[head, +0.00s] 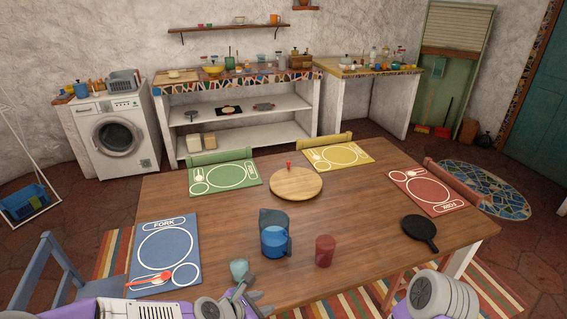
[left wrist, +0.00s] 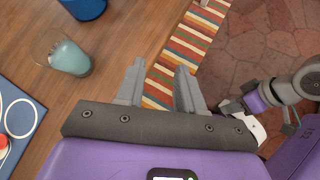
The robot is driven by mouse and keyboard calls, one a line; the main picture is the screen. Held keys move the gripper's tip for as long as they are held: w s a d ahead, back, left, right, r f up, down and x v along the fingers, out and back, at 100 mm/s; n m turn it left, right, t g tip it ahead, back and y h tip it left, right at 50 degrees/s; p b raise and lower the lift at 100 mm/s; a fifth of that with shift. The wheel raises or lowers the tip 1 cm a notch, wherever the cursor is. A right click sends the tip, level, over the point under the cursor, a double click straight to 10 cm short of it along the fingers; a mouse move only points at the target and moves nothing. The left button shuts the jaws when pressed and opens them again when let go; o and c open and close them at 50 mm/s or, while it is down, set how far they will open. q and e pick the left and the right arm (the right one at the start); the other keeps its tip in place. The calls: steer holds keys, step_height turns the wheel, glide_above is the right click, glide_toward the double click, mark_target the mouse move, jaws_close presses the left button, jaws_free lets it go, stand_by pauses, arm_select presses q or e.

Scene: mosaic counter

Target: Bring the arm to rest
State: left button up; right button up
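My left gripper (head: 250,296) is low over the near edge of the wooden table, close to the teal cup (head: 239,269). In the left wrist view my left gripper (left wrist: 158,88) has its two grey fingers apart with nothing between them; the table edge and striped rug show beyond. The teal cup (left wrist: 70,56) stands beside the fingers there, not touching them. A purple and grey part of my right arm shows at the lower right of the head view, but its gripper is not in sight.
A blue chair (head: 62,275) stands at the left.

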arm_select(q)
steer(key=s+a+f+m+g, duration=0.1)
steer(key=s+f+m+g, duration=0.1)
steer(key=s+f+m, duration=0.3)
steer(key=s+a+f+m+g+y, duration=0.1)
steer(key=s+f+m, duration=0.4)
steer(key=f+m, duration=0.5)
steer(key=s+a+f+m+g+y, duration=0.1)
steer(key=s+a+f+m+g, duration=0.1)
steer(key=s+f+m, duration=0.4)
step_height(320, 180, down, 5)
steer(key=shift+f+m+g, duration=0.15)
steer(key=shift+m+g, duration=0.65)
steer(key=shift+m, duration=0.1)
